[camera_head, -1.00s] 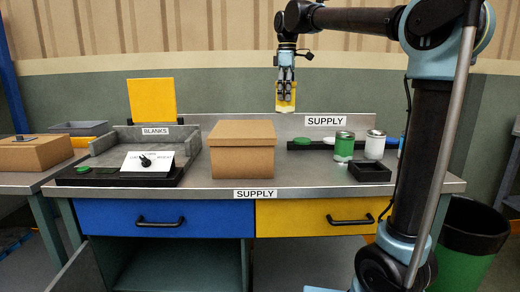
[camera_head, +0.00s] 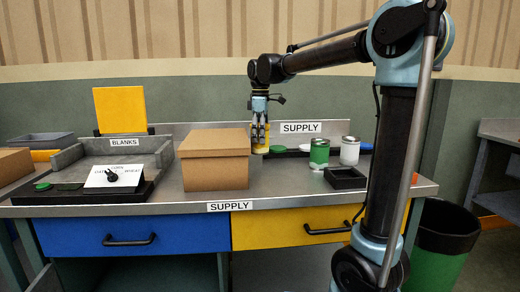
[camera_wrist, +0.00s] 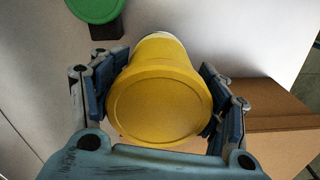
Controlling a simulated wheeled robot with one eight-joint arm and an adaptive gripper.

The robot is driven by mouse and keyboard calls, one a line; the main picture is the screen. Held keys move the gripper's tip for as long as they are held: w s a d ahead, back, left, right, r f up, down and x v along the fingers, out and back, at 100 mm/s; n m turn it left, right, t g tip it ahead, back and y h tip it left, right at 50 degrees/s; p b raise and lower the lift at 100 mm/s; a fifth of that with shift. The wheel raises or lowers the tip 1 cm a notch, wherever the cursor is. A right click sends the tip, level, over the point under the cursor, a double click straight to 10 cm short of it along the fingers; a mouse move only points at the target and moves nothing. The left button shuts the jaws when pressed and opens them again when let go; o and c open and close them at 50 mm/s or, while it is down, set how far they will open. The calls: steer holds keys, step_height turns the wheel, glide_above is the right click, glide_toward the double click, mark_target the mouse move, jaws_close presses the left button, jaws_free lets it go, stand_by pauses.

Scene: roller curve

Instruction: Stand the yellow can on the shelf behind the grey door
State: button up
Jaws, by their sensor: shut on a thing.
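My gripper (camera_head: 260,128) is shut on the yellow can (camera_head: 264,148), just right of the cardboard box near the back of the worktop. The wrist view shows the can (camera_wrist: 160,100) end-on, with its round yellow lid between the two fingers. I cannot tell whether its base touches the worktop. Under the blue drawer is an open cabinet (camera_head: 140,272), cut off by the lower picture edge. A grey door (camera_head: 46,280) stands swung open at its left. The shelf inside cannot be made out.
The cardboard box (camera_head: 214,165) stands close left of my gripper. A green can (camera_head: 319,153), a white can (camera_head: 349,151) and a black tray (camera_head: 345,178) are to the right. The blue drawer (camera_head: 130,236) and yellow drawer (camera_head: 290,228) are shut. A bin (camera_head: 445,240) stands right.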

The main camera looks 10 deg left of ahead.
mark_target(261, 147)
steer(key=shift+f, duration=2.35)
steer(key=shift+f, duration=0.1)
steer(key=o, duration=1.2)
